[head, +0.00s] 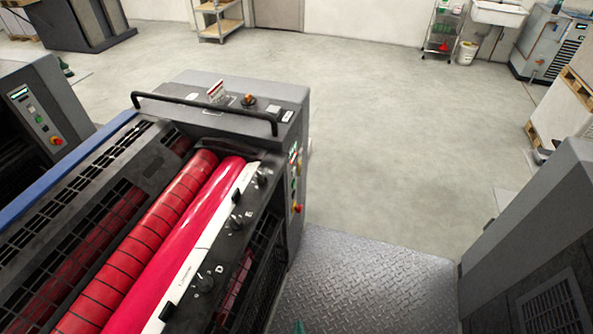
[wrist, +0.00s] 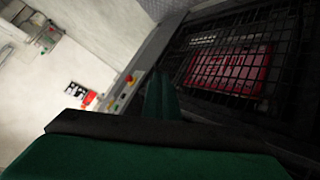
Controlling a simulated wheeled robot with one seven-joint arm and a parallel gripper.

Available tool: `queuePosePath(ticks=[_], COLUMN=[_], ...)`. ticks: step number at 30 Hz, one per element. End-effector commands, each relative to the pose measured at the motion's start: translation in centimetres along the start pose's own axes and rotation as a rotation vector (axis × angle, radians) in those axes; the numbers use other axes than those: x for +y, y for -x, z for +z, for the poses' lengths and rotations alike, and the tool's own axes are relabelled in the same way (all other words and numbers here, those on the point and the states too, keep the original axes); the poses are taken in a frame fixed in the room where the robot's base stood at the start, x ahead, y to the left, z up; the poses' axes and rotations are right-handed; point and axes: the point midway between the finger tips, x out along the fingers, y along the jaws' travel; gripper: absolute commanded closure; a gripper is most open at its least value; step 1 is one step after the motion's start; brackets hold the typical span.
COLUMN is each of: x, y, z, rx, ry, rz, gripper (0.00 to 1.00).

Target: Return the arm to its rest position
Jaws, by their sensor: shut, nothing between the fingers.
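My gripper (wrist: 160,98) shows in the wrist view as a narrow dark green part in the middle, with a broad green part and a black edge filling the bottom. It is shut and holds nothing. In the head view only a small green tip (head: 299,327) shows at the bottom edge, too little to tell what part of me it is. My arm is otherwise out of the head view. The wrist view looks past the gripper at a dark mesh guard (wrist: 240,60) with red behind it.
An ink unit (head: 170,262) with red rollers stands open at left, with a black handrail (head: 205,108). Treadplate floor (head: 365,280) lies beside it. A grey cabinet (head: 535,255) bounds the right. The concrete floor (head: 390,130) beyond is clear. A shelf cart (head: 440,32) and sink stand far back.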

Motion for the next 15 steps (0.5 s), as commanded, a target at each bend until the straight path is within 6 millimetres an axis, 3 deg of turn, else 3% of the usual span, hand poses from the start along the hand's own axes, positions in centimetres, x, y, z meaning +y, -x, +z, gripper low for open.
queuePosePath(ticks=[1,8,15], x=[-0.1,0.7,2.1], y=[2.2,11.1,20.2], z=[0.1,-1.7,-5.6], rx=[0.012,0.102,0.214], ry=[-0.03,-0.185,-0.35], rz=[0.015,0.08,0.121], gripper=[1.0,1.0,1.0])
